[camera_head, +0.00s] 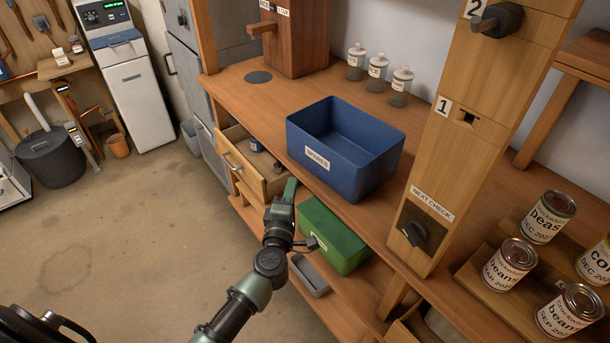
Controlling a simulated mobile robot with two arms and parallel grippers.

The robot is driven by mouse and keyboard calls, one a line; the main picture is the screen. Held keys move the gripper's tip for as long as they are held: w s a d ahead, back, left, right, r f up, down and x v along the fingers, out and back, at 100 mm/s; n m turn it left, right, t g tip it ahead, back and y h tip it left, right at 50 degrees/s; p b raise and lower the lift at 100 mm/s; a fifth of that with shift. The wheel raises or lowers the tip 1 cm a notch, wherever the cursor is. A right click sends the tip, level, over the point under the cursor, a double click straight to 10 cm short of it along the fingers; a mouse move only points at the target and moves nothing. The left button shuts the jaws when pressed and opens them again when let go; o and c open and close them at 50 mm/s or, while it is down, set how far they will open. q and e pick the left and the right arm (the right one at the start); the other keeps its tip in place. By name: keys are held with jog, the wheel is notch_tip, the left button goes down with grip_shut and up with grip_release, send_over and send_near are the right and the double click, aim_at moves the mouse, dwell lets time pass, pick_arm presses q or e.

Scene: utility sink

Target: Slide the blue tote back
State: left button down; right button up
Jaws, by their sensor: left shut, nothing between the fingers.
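The blue tote (335,168), an open box with a "SPADES"-like label on its front wall, sits upright on the wooden workbench (262,92). Its front wall is at or near the bench's front edge; I cannot tell whether it overhangs. The part of its inside that shows looks empty. My left gripper (290,188) is shut and empty, pointing up just in front of and below the tote's front left corner. I cannot tell whether it touches the tote. My right gripper is not in view.
An open drawer (244,161) juts out left of my gripper. A green box (331,236) and a grey tray (309,274) sit on the lower shelf. Small jars (377,73) stand behind the tote, with bare bench between. A wooden post (446,130) rises at right.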

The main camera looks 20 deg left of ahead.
aim_at(316, 173)
pick_arm(q)
jog(key=w, duration=0.2)
jog(key=w+d, duration=0.1)
jog(key=w, duration=0.1)
jog(key=shift+w+d, duration=0.5)
jog(key=shift+w, duration=0.05)
jog(key=w+d, duration=0.2)
jog(key=w, duration=0.1)
jog(key=shift+w+d+b, duration=0.15)
jog(key=shift+w+b, duration=0.05)
jog(key=shift+b, duration=0.2)
jog(key=shift+s, duration=0.1)
jog(key=shift+s+f, duration=0.1)
